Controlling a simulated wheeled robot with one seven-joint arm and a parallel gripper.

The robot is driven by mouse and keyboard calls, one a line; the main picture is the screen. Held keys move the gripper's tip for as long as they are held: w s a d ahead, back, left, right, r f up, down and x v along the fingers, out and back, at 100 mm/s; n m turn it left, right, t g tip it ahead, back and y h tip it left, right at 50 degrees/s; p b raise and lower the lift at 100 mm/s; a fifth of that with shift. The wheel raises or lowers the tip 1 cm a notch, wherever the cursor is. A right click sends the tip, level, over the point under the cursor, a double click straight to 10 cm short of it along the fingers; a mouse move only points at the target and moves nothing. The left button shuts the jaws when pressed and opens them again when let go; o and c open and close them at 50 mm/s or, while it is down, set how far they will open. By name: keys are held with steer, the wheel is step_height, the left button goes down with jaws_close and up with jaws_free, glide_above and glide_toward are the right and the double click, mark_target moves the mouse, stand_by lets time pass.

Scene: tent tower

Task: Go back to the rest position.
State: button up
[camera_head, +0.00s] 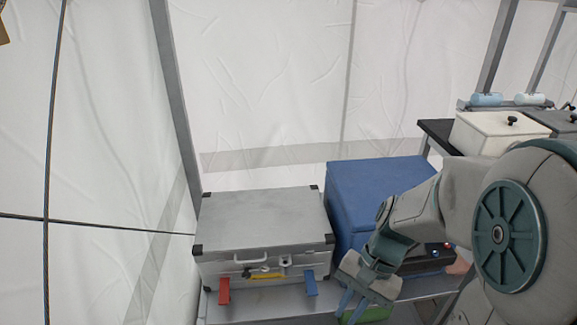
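My arm comes in from the right side of the head view. My gripper (352,304) hangs low in the lower middle, pointing down, right of the silver case (262,220) and in front of the blue box (375,185). Its two bluish fingers stand apart, with a gap between them, and I see nothing held there. The lower fingertips run close to the bottom edge of the picture. A green object (378,313) shows partly behind the fingers; I cannot tell whether they touch it.
The silver case has a red piece (224,290), a blue piece (311,284) and a yellow piece (264,275) at its front. A white box (490,132) stands on a dark table at the right. White tent walls and grey poles close in the back and left.

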steer(key=d+r+n+t+h+p, duration=0.3)
steer(key=r+n+t+h+p, duration=0.1)
steer(key=r, duration=0.9)
steer(key=shift+s+r+n+t, duration=0.25)
steer(key=shift+s+n+t, duration=0.1)
steer(key=shift+n+t, duration=0.65)
